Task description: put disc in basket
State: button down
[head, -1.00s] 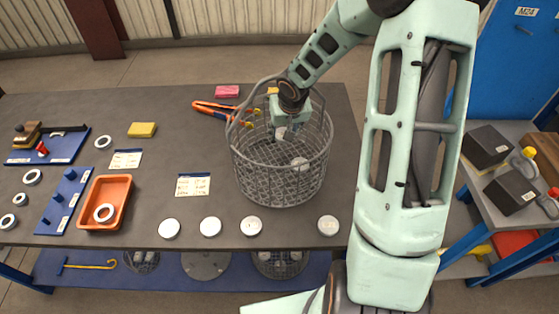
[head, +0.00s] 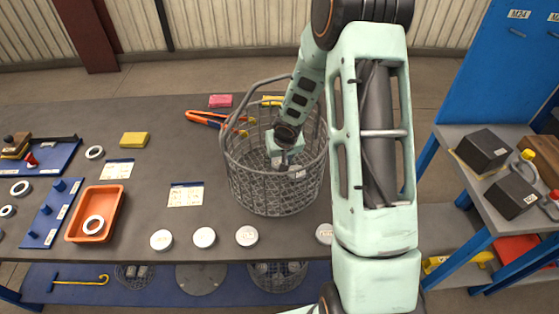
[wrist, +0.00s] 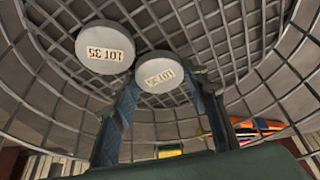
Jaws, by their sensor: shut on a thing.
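The wire basket (head: 276,196) with a raised hoop handle stands on the dark table. My gripper (head: 279,163) is down inside the basket, pointing downward. In the wrist view its fingers (wrist: 164,88) are shut on a pale round disc (wrist: 160,75) labelled LOT 35, above the basket's mesh bottom. A second disc (wrist: 103,47) with the same label lies in the basket beside it, and shows through the wire in the head view (head: 297,174). Several more white discs stand along the front table edge, such as this one (head: 204,237); the rightmost (head: 324,234) is partly hidden by my arm.
Orange-handled pliers (head: 207,118) lie behind the basket's left side, near a pink block (head: 220,101). An orange tray (head: 96,215) holding a white ring and blue peg boards (head: 49,212) are at left. A side bench (head: 465,215) stands at right.

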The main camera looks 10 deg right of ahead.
jog(key=shift+f, duration=0.1)
jog(key=shift+f, duration=0.1)
jog(key=c, duration=1.1)
grip_release()
jog(key=shift+c, duration=0.2)
jog(key=shift+r, duration=0.2)
jog(key=shift+s+r, duration=0.1)
jog(key=shift+r, duration=0.25)
jog(key=p+v, duration=0.3)
jog(key=v, duration=0.8)
jog(key=shift+r, duration=0.2)
